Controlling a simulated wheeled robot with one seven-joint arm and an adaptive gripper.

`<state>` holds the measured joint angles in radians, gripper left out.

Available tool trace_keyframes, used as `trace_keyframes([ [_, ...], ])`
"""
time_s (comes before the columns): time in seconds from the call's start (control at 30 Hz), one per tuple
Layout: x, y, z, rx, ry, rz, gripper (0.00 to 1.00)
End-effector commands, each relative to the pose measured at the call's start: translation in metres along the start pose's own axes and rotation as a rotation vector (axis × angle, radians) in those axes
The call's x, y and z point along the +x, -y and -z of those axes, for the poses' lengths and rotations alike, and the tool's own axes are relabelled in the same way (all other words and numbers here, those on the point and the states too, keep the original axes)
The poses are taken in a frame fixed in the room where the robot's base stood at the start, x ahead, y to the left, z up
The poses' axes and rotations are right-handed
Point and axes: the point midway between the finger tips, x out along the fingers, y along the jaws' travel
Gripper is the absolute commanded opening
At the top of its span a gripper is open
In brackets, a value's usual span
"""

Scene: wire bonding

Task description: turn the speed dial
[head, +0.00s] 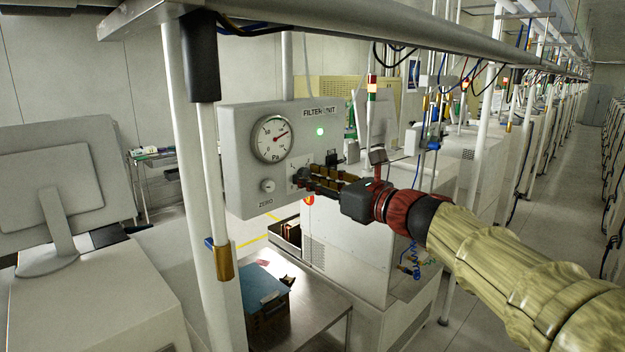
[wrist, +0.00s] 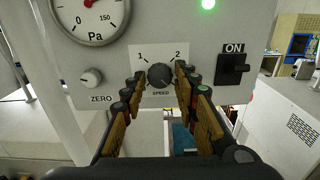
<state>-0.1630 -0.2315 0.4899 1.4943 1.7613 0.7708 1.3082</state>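The speed dial (wrist: 160,76) is a dark round knob on a white plate marked 1, 2 and SPEED, low on the front of the grey filter unit (head: 240,150). In the wrist view my gripper (wrist: 160,80) is open, with one finger on each side of the dial and a small gap seeming to show on both sides. I cannot tell if a fingertip touches it. In the head view my gripper (head: 303,177) reaches the panel from the right and mostly hides the dial.
Close by are the ZERO knob (wrist: 92,77), the black ON switch (wrist: 232,68), the pressure gauge (head: 272,138) and a lit green lamp (head: 320,132). A white post (head: 205,150) stands left of the unit. A table with a blue folder (head: 262,287) is below.

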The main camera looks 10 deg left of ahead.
Motion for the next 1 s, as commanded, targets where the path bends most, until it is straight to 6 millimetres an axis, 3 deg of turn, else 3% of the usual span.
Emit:
trace_keyframes([
  [0.5,-0.0001,0.0001,0.0,0.0,0.0,0.0,0.0],
  [1.0,-0.0001,0.0004,0.0032,-0.133,0.001,0.0,0.0],
])
